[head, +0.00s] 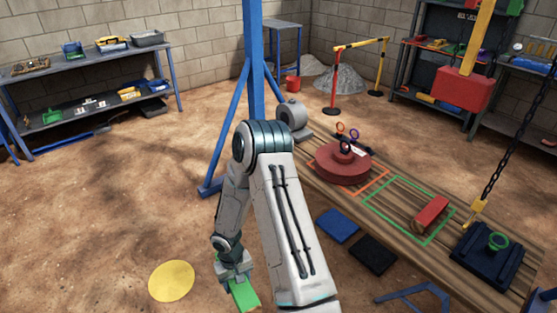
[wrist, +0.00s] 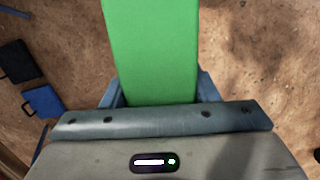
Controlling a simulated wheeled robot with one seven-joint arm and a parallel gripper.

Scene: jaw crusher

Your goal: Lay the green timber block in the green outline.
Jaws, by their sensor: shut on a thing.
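The green timber block (head: 243,295) is held in my gripper (head: 236,276) low at the lower middle of the head view, left of the wooden bench. In the wrist view the green block (wrist: 151,50) fills the upper middle, between the two jaws of my gripper (wrist: 153,92). The green outline (head: 380,211) lies on the wooden bench top at the right. A red block (head: 430,214) lies inside its right part. My gripper is well apart from the outline. My arm hides part of the bench's near side.
An orange outline (head: 378,184) and a dark red round piece (head: 343,165) lie left of the green outline. A hanging chain (head: 498,158) and blue post (head: 254,60) stand nearby.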

